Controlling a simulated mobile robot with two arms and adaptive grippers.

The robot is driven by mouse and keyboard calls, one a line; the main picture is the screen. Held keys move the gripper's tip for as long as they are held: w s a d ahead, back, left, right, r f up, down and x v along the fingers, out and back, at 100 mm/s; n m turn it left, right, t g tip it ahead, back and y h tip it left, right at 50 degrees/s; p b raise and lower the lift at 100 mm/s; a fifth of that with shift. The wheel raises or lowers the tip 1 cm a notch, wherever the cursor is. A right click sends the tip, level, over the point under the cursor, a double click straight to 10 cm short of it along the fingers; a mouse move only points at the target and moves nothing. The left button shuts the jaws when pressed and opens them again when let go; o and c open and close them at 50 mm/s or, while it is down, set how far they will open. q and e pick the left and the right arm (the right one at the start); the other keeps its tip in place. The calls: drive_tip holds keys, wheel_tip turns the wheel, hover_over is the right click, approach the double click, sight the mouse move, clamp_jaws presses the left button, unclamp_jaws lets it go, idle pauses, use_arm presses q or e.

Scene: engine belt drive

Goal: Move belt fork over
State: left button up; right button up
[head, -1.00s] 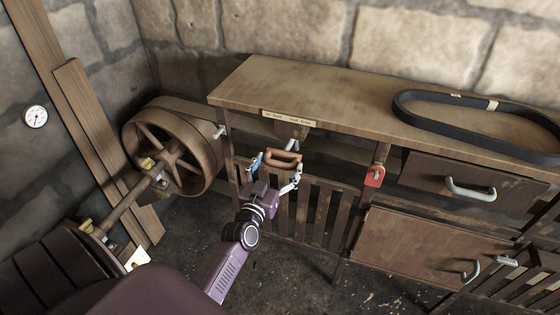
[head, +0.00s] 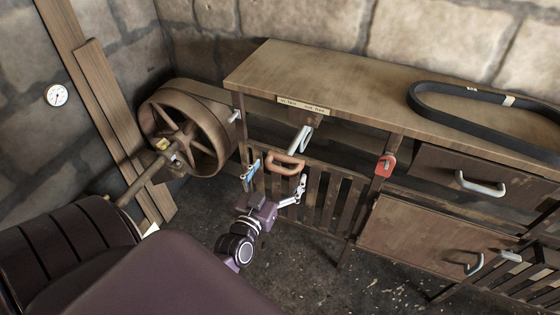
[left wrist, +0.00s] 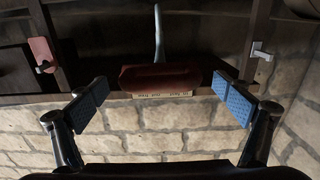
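The belt fork shows below the bench label as a pale metal arm (head: 300,140) with a red-brown handle (head: 284,163) at its near end. In the left wrist view the dark red handle (left wrist: 160,78) lies across the middle, its metal arm (left wrist: 158,35) behind it. My left gripper (head: 275,180) is open at the handle, one finger to each side. In the left wrist view the blue pads of my left gripper (left wrist: 163,105) are wide apart, with a gap between each pad and the handle. My right gripper is not in view.
A spoked wheel (head: 176,142) stands left of the wooden bench (head: 330,92). A black belt loop (head: 450,112) lies on the bench top. A red tag or lock (head: 385,166) hangs on the front, beside a drawer (head: 440,170). A slatted panel (head: 330,200) is below the handle.

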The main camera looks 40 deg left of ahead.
use_arm(q)
drive_tip(key=shift+r, duration=0.15)
drive_tip(key=shift+s, duration=0.25)
drive_tip(key=v, duration=1.1)
drive_tip(key=shift+s+d, duration=0.25)
drive_tip(key=s+d+f+m+g+h, duration=0.1)
drive_tip(key=s+d+f+g, duration=0.2)
drive_tip(key=f, duration=0.8)
drive_tip(key=s+d+f+m+g+h, duration=0.1)
drive_tip(key=s+d+f+g+h, duration=0.2)
drive_tip(key=f, duration=0.9)
drive_tip(key=s+d+f+m+g, duration=0.1)
drive_tip(key=s+d+f+g, duration=0.2)
drive_tip(key=f, duration=0.8)
drive_tip(key=s+f+m+g, duration=0.1)
drive_tip(key=s+f+g, duration=0.2)
drive_tip(key=s+f, duration=0.5)
drive_tip(key=s+f+m+g+b, duration=0.1)
drive_tip(key=s+f+g, duration=0.3)
drive_tip(key=s+f, duration=0.4)
drive_tip(key=s, duration=0.5)
drive_tip(key=shift+s+f+g+b, duration=0.25)
drive_tip(key=shift+s+g+b, duration=0.05)
drive_tip(key=shift+s, duration=0.1)
